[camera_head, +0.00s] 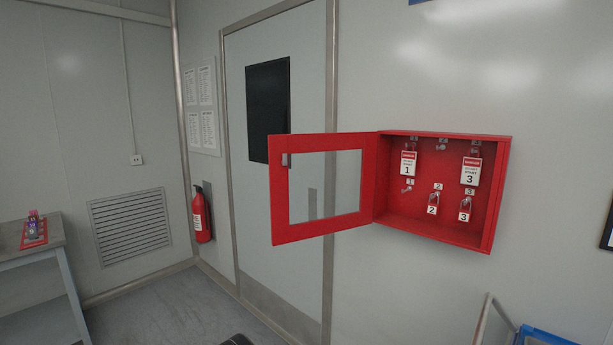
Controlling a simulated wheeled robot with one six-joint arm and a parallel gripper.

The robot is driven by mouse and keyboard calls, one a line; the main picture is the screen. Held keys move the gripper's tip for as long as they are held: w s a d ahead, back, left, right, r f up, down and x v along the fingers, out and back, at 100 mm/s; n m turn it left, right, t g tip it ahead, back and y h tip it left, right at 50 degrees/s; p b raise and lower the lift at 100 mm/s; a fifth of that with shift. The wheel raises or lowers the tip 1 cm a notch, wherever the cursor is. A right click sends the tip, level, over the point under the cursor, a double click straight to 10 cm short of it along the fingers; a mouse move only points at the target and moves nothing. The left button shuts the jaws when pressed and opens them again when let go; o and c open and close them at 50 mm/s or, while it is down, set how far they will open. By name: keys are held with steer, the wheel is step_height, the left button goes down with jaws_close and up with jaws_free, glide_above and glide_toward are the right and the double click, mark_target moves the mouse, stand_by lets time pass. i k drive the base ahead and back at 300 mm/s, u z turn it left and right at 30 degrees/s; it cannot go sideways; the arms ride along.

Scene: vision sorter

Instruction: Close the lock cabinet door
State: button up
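The red lock cabinet (442,190) is mounted on the wall right of the middle. Its door (303,237), a red frame around a clear pane, stands wide open to the left, hinged at the cabinet's left side. A small handle or latch (286,160) sits near the door's free edge. Inside hang tags (470,172), padlocks and keys numbered 1, 2 and 3.
A grey room door (241,190) with a dark window stands behind the open cabinet door. A fire extinguisher (202,215) hangs left of it. A table (28,245) is at far left and a blue-edged object (545,337) at lower right. Floor is clear at lower left.

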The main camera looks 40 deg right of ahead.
mark_target(282, 232)
steer(key=u, duration=0.05)
steer(key=i, duration=2.75)
steer(key=z, duration=4.25)
steer(key=k, duration=0.35)
steer(key=u, duration=1.1)
